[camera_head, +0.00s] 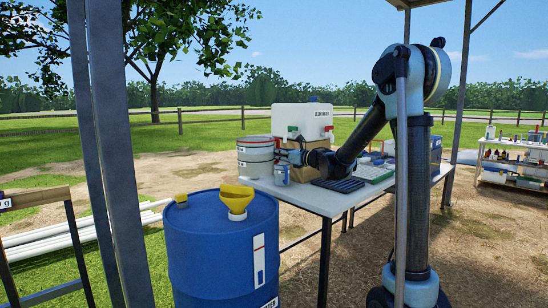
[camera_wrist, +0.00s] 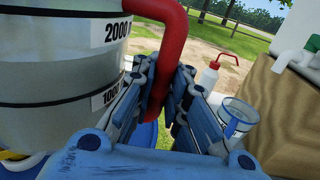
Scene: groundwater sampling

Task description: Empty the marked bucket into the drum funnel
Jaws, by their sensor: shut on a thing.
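The marked bucket (camera_head: 254,158) is pale and translucent with dark bands. It looks upright at the left end of the table (camera_head: 318,200); whether its base touches the top cannot be told. In the wrist view the bucket (camera_wrist: 50,75) fills the left side, with 2000 and 1000 labels and a red handle (camera_wrist: 172,40). My gripper (camera_wrist: 171,88) is shut on this handle. In the head view my gripper (camera_head: 288,156) is at the bucket's right side, partly hidden. The yellow funnel (camera_head: 236,199) sits on top of the blue drum (camera_head: 212,250), nearer than the bucket.
A white water container (camera_head: 300,118) stands on a brown box (camera_head: 305,145) behind my gripper. A small clear cup (camera_head: 281,176) stands close by it. A red-tipped wash bottle (camera_wrist: 212,75) is beyond. A grey post (camera_head: 110,150) rises left of the drum.

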